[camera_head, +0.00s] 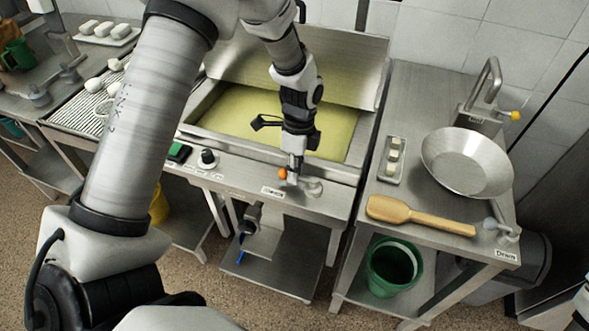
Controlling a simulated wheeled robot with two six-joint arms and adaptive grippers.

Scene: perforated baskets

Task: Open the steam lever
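The steam lever has an orange knob (283,174) and a round metal base (313,187), on the front ledge of the steel cooker beside a small label that is too small to read surely. My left gripper (293,178) points down at the lever, its tips right beside the orange knob and in front of the rod. Its fingers look close together, and they hide part of the lever. I cannot tell whether they touch or grip it. My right gripper is not in view.
The cooker's open basin (225,108) holds yellowish liquid, under a raised lid (335,58). A black dial (208,157) is left of the lever. On the right counter are a metal pan (466,160), a wooden paddle (420,214) and a small tray (391,172). A green bucket (393,266) stands below.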

